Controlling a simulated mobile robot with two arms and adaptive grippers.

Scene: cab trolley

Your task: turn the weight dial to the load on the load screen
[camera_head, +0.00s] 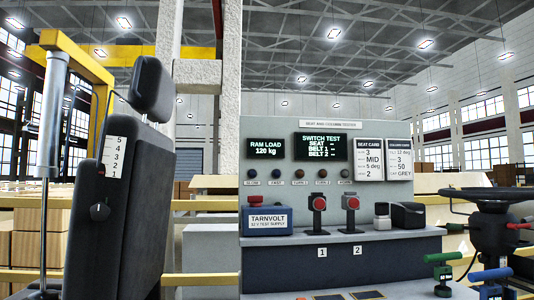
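The load screen (266,146) on the grey console reads "RAM LOAD 120 kg" in green. A dark seat (125,215) with a headrest stands at the left, turned side-on. A small dark round knob (100,211) sits on the seat back's side, below a white scale plate (114,157) numbered 5 down to 1. I cannot tell whether this knob is the weight dial, and I see no dial labelled as weight. Neither of my grippers is in view.
The console (309,215) has a second screen (322,147), two cards and two red-topped switches marked 1 and 2. A blue TARNVOLT box (269,219) stands on it. A steering wheel (490,205) and coloured levers are at the right; a ram (50,120) is left.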

